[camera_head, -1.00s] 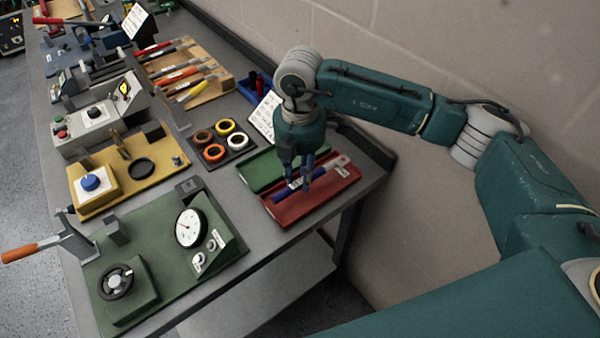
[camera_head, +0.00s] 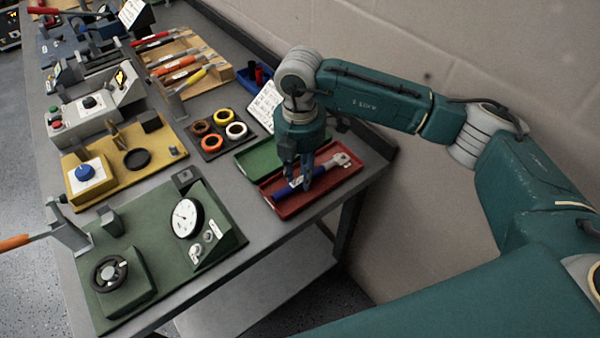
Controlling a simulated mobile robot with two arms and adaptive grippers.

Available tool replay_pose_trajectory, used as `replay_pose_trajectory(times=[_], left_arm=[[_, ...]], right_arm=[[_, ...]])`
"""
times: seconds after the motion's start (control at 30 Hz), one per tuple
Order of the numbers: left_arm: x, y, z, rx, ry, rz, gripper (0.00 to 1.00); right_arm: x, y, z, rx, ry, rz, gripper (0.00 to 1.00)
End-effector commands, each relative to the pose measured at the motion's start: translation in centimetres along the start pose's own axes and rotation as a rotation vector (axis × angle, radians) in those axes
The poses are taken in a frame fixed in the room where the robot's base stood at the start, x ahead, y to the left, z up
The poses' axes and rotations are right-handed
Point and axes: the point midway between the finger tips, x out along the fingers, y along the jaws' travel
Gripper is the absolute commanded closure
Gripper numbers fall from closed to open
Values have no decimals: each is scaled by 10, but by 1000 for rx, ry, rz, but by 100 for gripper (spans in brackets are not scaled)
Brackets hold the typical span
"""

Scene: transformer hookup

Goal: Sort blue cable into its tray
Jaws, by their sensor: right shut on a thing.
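The blue cable (camera_head: 286,193) runs slantwise over the red tray (camera_head: 327,188), with a pale metal-looking end piece (camera_head: 341,159) on the right. My right gripper (camera_head: 304,184) comes down from above and is shut on the blue cable near its middle. The fingers hide part of it. I cannot tell whether the cable touches the tray floor. A green tray (camera_head: 258,158) lies just behind the red one, partly hidden by my gripper. My left gripper is not in view.
Coloured rings (camera_head: 236,131) sit on a dark mat left of the trays, beside a white label card (camera_head: 265,104). A green gauge fixture (camera_head: 130,255) and a yellow fixture (camera_head: 140,160) stand to the left. The wall is close behind the bench.

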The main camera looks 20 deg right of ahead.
Motion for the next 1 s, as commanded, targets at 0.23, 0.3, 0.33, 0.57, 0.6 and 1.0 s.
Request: replay_pose_trajectory(times=[0.23,0.3,0.33,0.57,0.6,1.0], left_arm=[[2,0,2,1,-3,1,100],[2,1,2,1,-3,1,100],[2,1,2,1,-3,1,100],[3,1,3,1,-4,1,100],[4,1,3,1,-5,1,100],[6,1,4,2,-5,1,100]], right_arm=[[0,0,0,0,0,1,100],[0,0,0,0,0,1,100],[0,0,0,0,0,1,100],[1,0,0,0,0,1,100],[2,0,0,0,0,1,100],[4,0,0,0,0,1,54]])
